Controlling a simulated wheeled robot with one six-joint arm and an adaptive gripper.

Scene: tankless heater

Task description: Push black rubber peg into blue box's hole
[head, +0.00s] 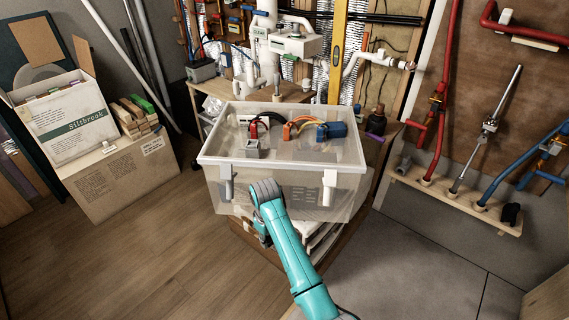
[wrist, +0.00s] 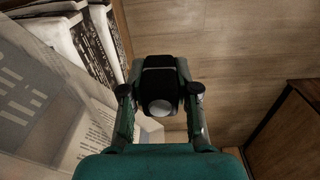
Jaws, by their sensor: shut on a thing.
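In the wrist view my gripper (wrist: 160,100) is shut on a black block-like piece with a pale grey round end, which I take for the black rubber peg (wrist: 160,75). The fingers press it from both sides. In the head view my teal arm reaches up to the front of a clear plastic bin, and the gripper and peg are mostly hidden there. The blue box is not in the wrist view.
Pipes and a dark bottle (head: 376,122) stand behind. Floor (head: 130,255) at front left is clear.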

